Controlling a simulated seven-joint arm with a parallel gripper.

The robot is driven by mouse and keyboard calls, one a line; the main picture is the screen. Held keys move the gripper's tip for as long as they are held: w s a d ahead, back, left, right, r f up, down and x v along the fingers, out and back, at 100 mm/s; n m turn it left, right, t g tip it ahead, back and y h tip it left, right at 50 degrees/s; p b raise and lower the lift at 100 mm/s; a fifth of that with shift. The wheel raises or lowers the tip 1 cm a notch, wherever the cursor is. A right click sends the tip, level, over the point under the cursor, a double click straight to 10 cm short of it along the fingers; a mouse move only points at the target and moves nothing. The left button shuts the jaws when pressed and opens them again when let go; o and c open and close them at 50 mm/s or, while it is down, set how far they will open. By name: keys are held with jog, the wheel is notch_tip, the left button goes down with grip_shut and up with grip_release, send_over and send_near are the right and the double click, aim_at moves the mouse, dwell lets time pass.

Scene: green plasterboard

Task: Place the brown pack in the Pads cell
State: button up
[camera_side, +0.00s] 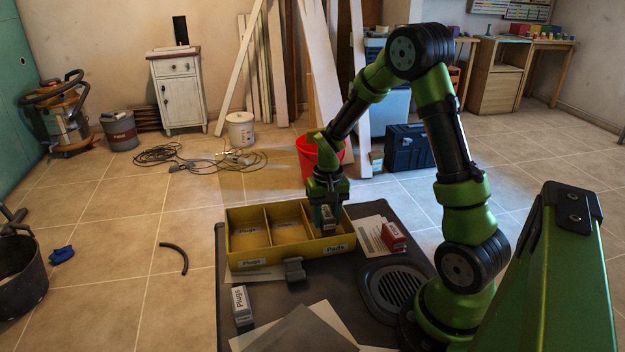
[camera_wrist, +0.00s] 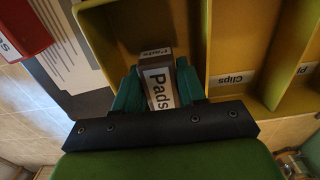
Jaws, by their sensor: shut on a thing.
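My gripper (camera_side: 327,208) is shut on the brown pack (camera_side: 328,219), with one finger on each side of it. In the wrist view the gripper (camera_wrist: 157,82) holds the pack (camera_wrist: 154,60), and its white label reads "Pads". The yellow tray (camera_side: 255,260) has three cells in a row. The Pads cell (camera_side: 335,248), labelled on its front wall, is at the right end. The pack is at this cell, over or partly inside it; I cannot tell whether it touches the floor. The fingers hide the pack's sides.
The Clips cell (camera_side: 284,233) and Plugs cell (camera_side: 248,238) look empty. A red pack (camera_side: 393,236) lies on papers right of the tray. A pack labelled Plugs (camera_side: 241,303) stands in front of it. A dark clamp-like piece (camera_side: 294,272) is at the tray's front.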

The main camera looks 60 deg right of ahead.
aim_at(327, 213)
jog(key=shift+f, duration=0.65)
jog(key=o, duration=1.1)
jog(key=shift+f, duration=0.1)
notch_tip(327, 213, up, 12)
jog(key=s+a+r+n+t, duration=0.1)
jog(key=s+a+r+t, duration=0.1)
jog(key=a, duration=0.4)
jog(key=s+a+r+n+t+y, duration=0.1)
jog(key=s+a+r+n+t, duration=0.1)
jog(key=s+a+r, duration=0.2)
jog(key=s+a+r+n+t+y, duration=0.1)
jog(key=s+a+r+n+t, duration=0.1)
jog(key=a+r, duration=0.3)
jog(key=shift+s+a+t, duration=0.2)
jog(key=shift+s+a, duration=0.1)
jog(key=shift+a, duration=0.3)
jog(key=shift+s+a+t, duration=0.2)
jog(key=shift+s+a, duration=0.1)
jog(key=shift+a, duration=0.35)
jog(key=shift+s+a+t, duration=0.2)
jog(key=shift+s+a, duration=0.1)
jog(key=shift+a, duration=0.3)
